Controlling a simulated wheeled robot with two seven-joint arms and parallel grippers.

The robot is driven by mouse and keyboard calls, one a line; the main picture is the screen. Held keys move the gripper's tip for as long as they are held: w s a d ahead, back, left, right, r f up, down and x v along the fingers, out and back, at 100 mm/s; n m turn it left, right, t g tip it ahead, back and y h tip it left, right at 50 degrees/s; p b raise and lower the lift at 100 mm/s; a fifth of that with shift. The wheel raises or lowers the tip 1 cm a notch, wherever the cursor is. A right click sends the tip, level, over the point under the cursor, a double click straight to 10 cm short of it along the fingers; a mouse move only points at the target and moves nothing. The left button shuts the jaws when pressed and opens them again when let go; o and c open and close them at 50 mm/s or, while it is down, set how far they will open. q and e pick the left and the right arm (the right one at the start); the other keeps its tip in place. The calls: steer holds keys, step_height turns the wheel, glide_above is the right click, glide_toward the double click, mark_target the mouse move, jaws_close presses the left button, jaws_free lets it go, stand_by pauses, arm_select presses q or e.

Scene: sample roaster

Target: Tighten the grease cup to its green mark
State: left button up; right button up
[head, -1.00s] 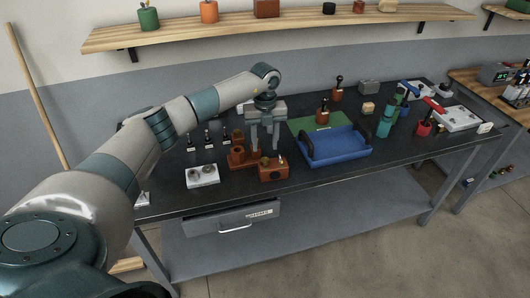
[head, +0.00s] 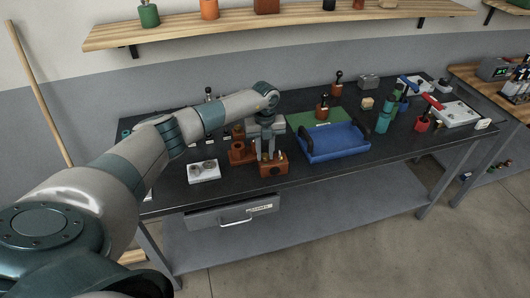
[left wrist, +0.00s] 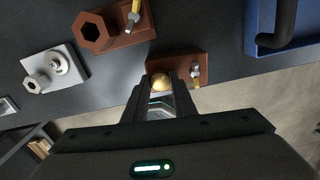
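A brass dome-shaped cap, which looks like the grease cup (left wrist: 160,82), sits on a small reddish-brown block (left wrist: 203,59). In the head view this block (head: 273,170) stands near the table's front edge. My left gripper (head: 266,156) points down over the block. In the left wrist view its two fingertips (left wrist: 164,86) are apart, with the brass cap showing between and just past them. I cannot tell whether they touch it. A small pin with a yellow part (left wrist: 195,71) stands on the block to the right. I cannot make out a green mark. My right gripper is not in view.
A larger brown block with a hex socket (left wrist: 93,30) and a white plate with fittings (left wrist: 70,68) are to the left. A blue tray (head: 335,155) lies to the right. A drawer (head: 232,215) sits below the front edge. Red- and blue-handled tools stand farther right.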

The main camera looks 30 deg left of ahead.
arm_select(q)
steer(key=shift+c, duration=0.3)
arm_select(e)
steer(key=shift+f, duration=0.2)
